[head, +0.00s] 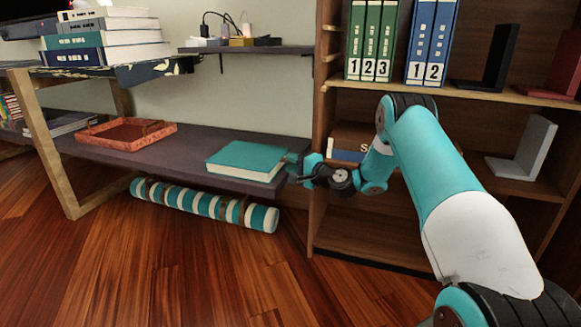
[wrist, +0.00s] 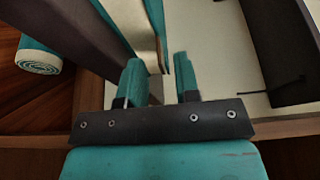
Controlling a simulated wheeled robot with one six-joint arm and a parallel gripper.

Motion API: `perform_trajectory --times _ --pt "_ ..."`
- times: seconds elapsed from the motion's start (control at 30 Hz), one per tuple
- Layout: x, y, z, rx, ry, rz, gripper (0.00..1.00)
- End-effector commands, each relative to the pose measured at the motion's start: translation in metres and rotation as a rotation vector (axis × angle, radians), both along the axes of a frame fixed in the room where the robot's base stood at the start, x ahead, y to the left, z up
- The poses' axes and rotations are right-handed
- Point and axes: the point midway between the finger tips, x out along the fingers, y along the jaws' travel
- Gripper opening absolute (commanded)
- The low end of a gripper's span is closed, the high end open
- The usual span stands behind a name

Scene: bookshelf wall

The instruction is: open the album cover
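The album (head: 245,158) is a closed teal book with pale page edges, lying flat on the dark low shelf. My gripper (head: 296,163) is just off its right end, at about its height. In the wrist view, the album (wrist: 133,18) shows edge-on as a pale page band between teal covers. The two teal fingers of my gripper (wrist: 158,78) are spread apart there. The upper cover's edge runs down toward the gap between them. I cannot tell whether either finger touches it. Nothing is gripped.
The dark low shelf (head: 190,150) also holds a red tray (head: 125,133). A teal-and-white striped roll (head: 205,205) lies beneath it. The wooden bookcase (head: 322,110) with binders (head: 372,40) stands close on the right. The wooden floor (head: 150,270) in front is clear.

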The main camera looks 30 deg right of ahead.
Motion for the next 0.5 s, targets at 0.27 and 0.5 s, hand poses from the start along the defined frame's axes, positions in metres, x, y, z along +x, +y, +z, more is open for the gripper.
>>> perform_trajectory --times 0.27,0.5 --pt "0.0117 0.0032 0.0010 0.001 -0.001 -0.001 0.30" --pt "0.0114 0.0032 0.0011 0.001 -0.001 -0.001 0.11"
